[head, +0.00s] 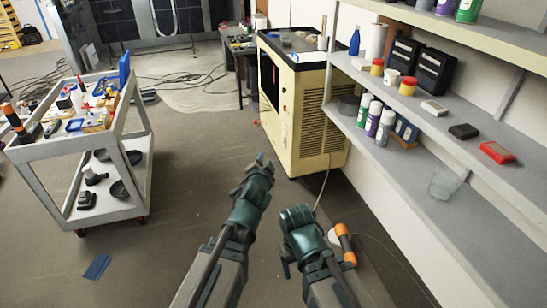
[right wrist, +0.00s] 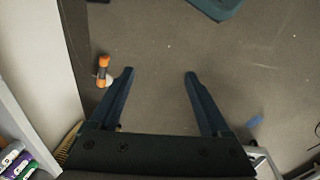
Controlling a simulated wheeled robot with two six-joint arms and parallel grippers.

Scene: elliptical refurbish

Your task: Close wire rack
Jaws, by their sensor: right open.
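I cannot make out a wire rack in either view. A cream cabinet-like machine (head: 312,105) stands ahead against the wall, with a dark opening on its left side; its inside is hidden from this angle. My left gripper (head: 261,162) points forward over the floor, in front of the machine and apart from it; its jaws are too small to read. My right gripper is lower and nearer me in the head view, its fingertips hidden there. In the right wrist view its two fingers (right wrist: 158,74) are spread wide with nothing between them, above bare floor.
Wall shelves (head: 440,130) with cans, jars and boxes run along the right. A white cart (head: 140,135) loaded with tools stands at the left. An orange-and-white object (right wrist: 103,72) lies on the floor near my right gripper. The floor between cart and machine is clear.

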